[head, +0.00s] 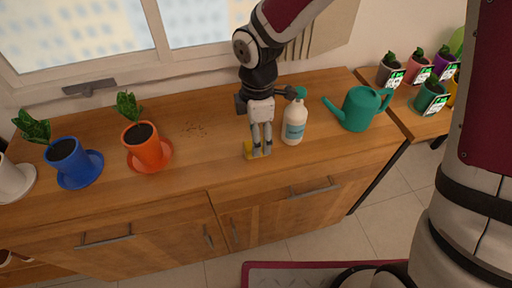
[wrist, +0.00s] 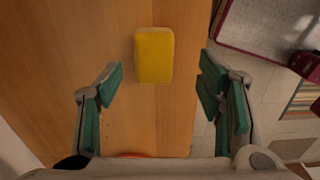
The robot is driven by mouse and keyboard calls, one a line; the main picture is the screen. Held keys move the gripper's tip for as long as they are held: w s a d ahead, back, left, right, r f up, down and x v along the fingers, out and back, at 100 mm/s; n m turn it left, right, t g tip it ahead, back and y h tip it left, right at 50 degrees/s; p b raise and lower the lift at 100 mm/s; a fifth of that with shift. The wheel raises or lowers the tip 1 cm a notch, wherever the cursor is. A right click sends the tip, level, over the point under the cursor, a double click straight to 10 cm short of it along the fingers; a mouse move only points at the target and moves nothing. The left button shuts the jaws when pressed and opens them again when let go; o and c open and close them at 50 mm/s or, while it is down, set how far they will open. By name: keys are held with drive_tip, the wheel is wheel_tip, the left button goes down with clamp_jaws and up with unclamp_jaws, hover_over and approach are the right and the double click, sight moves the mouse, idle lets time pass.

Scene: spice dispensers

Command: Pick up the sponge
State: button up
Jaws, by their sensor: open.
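The sponge is a yellow block lying on the wooden cabinet top. In the wrist view the sponge (wrist: 154,55) lies whole in sight, ahead of and between the spread fingers, with clear space on both sides. In the head view only part of the sponge (head: 249,153) shows, with the fingers in front of it. My gripper (head: 261,150) points down over it, and in the wrist view my gripper (wrist: 160,85) is open and empty, with green finger pads apart. I cannot tell the exact height above the sponge.
A white spray bottle (head: 294,122) stands close to the right of my gripper. A green watering can (head: 359,108) is further right. An orange pot (head: 146,150) and a blue pot (head: 70,160) stand to the left. The cabinet's front edge is near the sponge.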

drive_tip(key=f, duration=0.3)
drive_tip(key=f+b, duration=0.1)
drive_tip(key=f, duration=0.1)
drive_tip(key=shift+w+a+f, duration=0.1)
drive_tip(key=shift+w+a, duration=0.05)
drive_tip(key=shift+w, duration=0.2)
drive_tip(key=c, duration=1)
